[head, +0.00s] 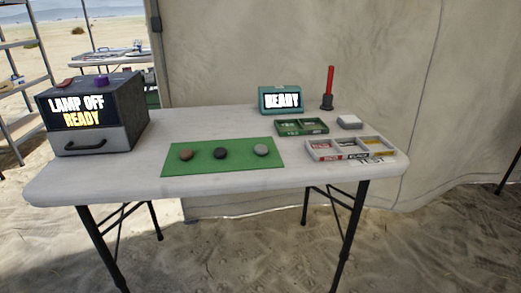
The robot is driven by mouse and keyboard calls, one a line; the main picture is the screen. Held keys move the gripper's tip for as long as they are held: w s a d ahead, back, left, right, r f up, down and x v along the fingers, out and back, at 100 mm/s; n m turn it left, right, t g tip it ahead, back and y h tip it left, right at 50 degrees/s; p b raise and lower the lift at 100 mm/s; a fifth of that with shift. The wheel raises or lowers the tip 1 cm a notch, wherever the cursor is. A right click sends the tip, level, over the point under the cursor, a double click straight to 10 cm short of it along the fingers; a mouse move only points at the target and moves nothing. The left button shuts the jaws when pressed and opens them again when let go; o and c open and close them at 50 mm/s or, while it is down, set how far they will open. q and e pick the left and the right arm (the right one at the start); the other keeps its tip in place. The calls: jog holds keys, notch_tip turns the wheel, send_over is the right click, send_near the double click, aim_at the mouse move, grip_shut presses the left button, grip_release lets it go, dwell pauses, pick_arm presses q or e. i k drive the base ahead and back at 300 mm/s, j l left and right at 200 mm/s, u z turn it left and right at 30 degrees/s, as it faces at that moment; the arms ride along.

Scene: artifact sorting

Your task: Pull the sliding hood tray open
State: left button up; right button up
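The hood (124,103) is a dark grey box at the left end of the white table, with a lit panel (77,112) reading "LAMP OFF READY". Below the panel is the light grey front of the sliding tray (70,137), with a dark bar handle (86,146). The tray front sits flush with the box, so it looks closed. A purple knob or button and a red piece are on top of the hood. Neither of my grippers is in view.
The table (226,184) holds a green mat (268,158) with three stones, a small "READY" screen (281,99), a red rod on a dark stand (328,90), a green tray (301,127), a white sectioned tray (325,154) and a white block (349,121). Shelving stands left.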

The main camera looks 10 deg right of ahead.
aim_at(76, 142)
jog(key=k+j+u, duration=0.1)
jog(key=u, duration=0.85)
